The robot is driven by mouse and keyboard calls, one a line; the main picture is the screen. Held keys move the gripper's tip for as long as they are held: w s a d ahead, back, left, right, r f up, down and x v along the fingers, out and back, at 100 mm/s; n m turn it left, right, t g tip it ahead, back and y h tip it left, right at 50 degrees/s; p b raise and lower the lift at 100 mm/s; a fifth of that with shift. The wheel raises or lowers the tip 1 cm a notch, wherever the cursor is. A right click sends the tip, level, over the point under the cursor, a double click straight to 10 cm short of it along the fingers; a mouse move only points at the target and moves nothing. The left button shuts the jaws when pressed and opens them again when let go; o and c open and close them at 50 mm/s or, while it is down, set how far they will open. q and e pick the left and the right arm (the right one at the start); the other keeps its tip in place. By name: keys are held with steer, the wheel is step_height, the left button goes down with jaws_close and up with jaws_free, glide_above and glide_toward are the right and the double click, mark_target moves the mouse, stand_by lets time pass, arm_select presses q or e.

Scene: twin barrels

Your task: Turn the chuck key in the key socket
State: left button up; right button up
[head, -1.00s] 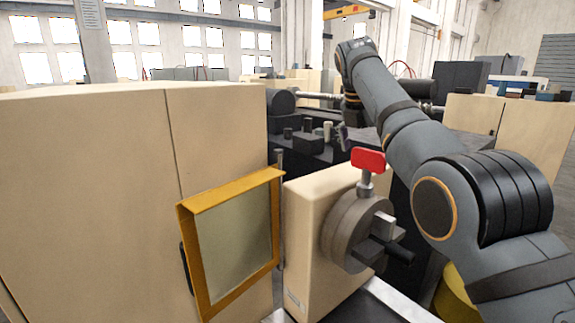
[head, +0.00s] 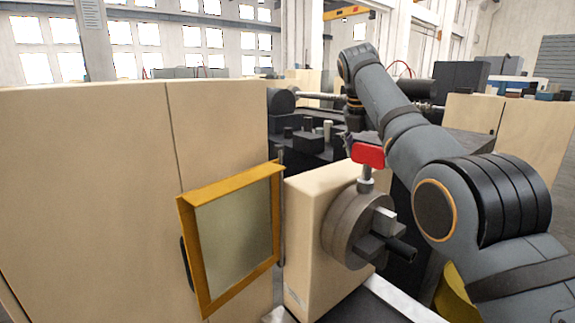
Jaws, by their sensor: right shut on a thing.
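The chuck key has a red handle (head: 368,155) and a grey shank (head: 366,180). It stands upright on top of the grey round chuck (head: 350,228), with its lower end at the chuck's rim; the key socket itself is hidden by the shank. My right gripper (head: 357,144) is at the upper left of the red handle, partly behind it and behind my arm. It is shut on the red handle, though its fingertips show only in part. My left gripper is not in view.
The chuck sits on a cream headstock (head: 310,225). A yellow-framed guard window (head: 235,240) stands left of it, before a large cream cabinet (head: 90,190). Dark machine parts (head: 310,145) lie behind. A pale rail (head: 400,298) runs below the chuck.

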steer(key=shift+r+m+p, duration=0.2)
steer(key=shift+m+p, duration=0.3)
steer(key=shift+p, duration=0.35)
steer(key=shift+c, duration=0.2)
steer(key=shift+m+g+h+p, duration=0.3)
steer(key=shift+m+p, duration=0.2)
steer(key=shift+p, duration=0.3)
steer(key=shift+f, duration=0.2)
